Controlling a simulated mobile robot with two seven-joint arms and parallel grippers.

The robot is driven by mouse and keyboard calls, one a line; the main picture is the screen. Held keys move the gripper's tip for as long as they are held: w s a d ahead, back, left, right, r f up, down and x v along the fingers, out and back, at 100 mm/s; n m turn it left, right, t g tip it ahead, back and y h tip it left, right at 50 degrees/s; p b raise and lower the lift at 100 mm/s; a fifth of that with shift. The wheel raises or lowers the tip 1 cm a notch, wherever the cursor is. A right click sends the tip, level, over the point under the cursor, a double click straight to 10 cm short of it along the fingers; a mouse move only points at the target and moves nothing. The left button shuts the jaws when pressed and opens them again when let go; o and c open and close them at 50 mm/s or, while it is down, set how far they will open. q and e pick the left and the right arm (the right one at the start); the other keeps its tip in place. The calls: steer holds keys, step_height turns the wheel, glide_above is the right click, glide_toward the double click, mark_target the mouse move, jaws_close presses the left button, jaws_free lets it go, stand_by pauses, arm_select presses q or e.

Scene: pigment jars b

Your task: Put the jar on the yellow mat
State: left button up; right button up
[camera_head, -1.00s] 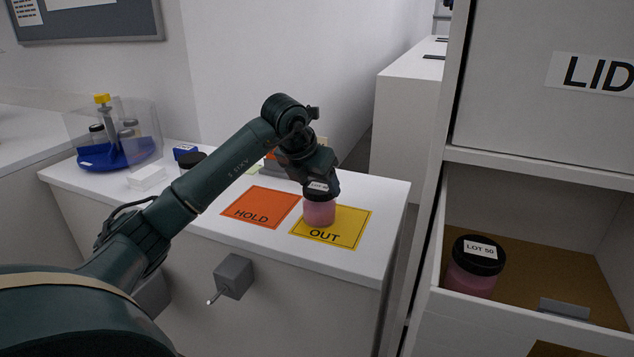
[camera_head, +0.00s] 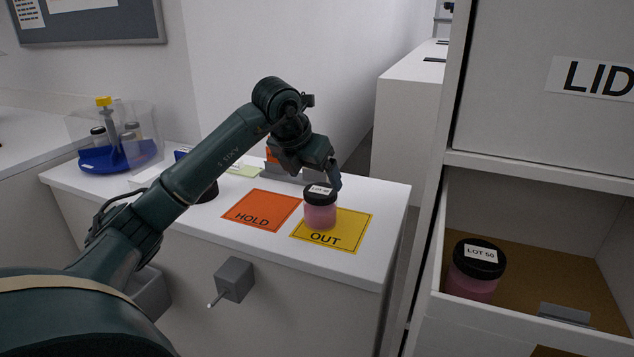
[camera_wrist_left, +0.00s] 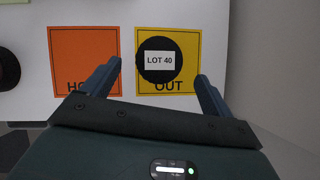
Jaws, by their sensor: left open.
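A pink jar (camera_head: 320,212) with a black lid stands upright on the yellow mat (camera_head: 345,243) marked OUT. In the left wrist view its lid (camera_wrist_left: 159,74) reads LOT 40 and lies over the upper left part of the yellow mat (camera_wrist_left: 190,88). My left gripper (camera_head: 331,180) is above the jar and apart from it. The wrist view shows its two fingers (camera_wrist_left: 160,72) spread wide, one to each side of the lid, with nothing held. My right gripper is not in view.
An orange HOLD mat (camera_head: 262,207) lies left of the yellow one. A LOT 50 jar (camera_head: 470,284) stands in the open drawer at right. A blue carousel (camera_head: 118,158) stands at the counter's far left. A grey box with a lever (camera_head: 234,276) is on the counter front.

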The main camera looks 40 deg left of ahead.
arm_select(q)
steer(key=v, duration=0.8)
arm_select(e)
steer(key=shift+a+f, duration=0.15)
arm_select(q)
steer(key=shift+r+p, duration=0.1)
steer(key=shift+p, duration=0.2)
